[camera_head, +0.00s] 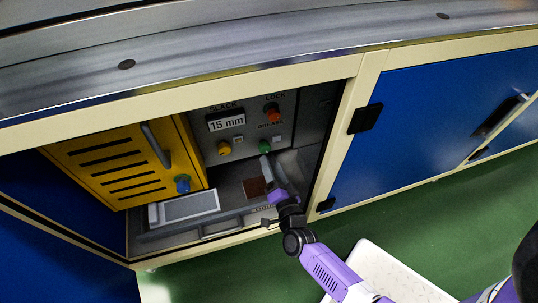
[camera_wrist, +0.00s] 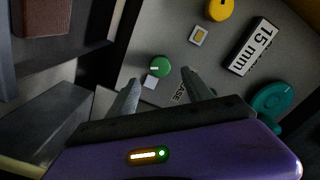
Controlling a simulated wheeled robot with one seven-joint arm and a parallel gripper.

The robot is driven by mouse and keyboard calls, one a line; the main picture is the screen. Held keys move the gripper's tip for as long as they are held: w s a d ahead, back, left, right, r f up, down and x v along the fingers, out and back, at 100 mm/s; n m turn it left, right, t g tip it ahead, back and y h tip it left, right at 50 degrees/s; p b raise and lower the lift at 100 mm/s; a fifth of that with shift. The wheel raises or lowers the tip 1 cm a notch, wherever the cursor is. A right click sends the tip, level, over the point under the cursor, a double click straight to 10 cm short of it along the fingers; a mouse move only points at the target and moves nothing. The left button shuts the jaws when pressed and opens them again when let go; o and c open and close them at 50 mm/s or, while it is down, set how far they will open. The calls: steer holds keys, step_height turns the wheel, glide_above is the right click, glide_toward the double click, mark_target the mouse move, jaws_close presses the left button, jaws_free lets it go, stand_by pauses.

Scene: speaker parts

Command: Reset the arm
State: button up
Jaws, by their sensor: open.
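My gripper (camera_head: 266,168) reaches into the open cabinet bay, in front of the grey control panel and just below the green knob (camera_head: 265,146) in the head view. In the wrist view my gripper (camera_wrist: 160,88) has its two grey fingers apart with nothing between them. The green knob (camera_wrist: 160,66) shows beyond the gap, with a small pale square beside it. I cannot tell whether a finger touches the panel. The lettering under the fingers is partly hidden.
The panel carries a "15 mm" display (camera_head: 227,121), a yellow knob (camera_head: 224,147) and an orange-red knob (camera_head: 271,112). A yellow slotted box (camera_head: 117,166) with a handle stands at left. A grey tray (camera_head: 185,208) and brown block (camera_head: 254,188) lie below. Cabinet frame edges the bay.

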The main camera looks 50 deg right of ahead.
steer(key=shift+v, duration=0.9)
